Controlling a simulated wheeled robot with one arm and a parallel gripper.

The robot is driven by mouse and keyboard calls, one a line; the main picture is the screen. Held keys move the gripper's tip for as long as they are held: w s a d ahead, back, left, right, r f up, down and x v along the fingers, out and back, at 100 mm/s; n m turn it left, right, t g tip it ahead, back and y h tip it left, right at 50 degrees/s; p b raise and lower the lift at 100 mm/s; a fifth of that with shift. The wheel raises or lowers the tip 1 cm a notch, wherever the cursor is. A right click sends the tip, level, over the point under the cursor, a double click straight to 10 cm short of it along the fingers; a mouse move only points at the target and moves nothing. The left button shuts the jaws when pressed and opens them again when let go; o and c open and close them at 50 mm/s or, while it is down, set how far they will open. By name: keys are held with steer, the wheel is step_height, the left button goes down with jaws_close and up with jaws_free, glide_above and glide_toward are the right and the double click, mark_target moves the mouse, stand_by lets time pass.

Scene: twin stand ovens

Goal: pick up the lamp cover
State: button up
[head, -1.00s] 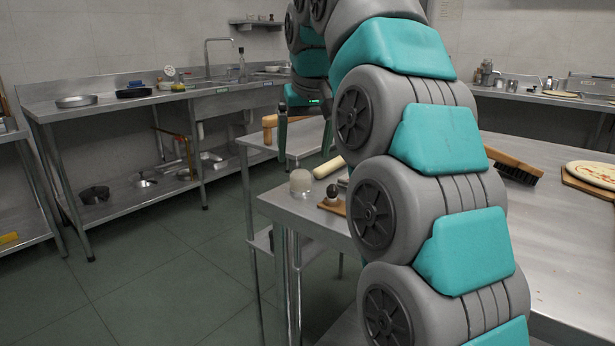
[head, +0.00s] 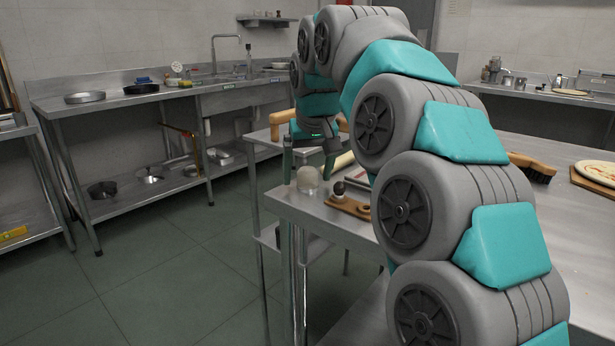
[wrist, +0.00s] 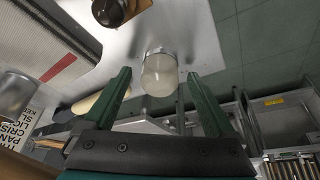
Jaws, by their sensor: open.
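The lamp cover (head: 308,182), a pale frosted dome, stands at the near left corner of the steel table. In the wrist view the lamp cover (wrist: 160,76) appears in the gap between my fingertips, with a metallic band at its upper end. My gripper (head: 309,162) is just above and behind it in the head view, fingers pointing down. The wrist view shows my gripper (wrist: 158,82) open, one green finger on each side of the cover. Neither finger visibly touches it.
A wooden board (head: 348,206) with a dark-topped item stands close right of the cover. A pale rolling pin (wrist: 100,100) lies nearby. A brush (head: 532,166) and a pizza (head: 598,172) are farther right. Open floor lies left of the table.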

steer(key=shift+c, duration=0.3)
steer(key=c, duration=1.3)
steer(key=shift+r, duration=0.1)
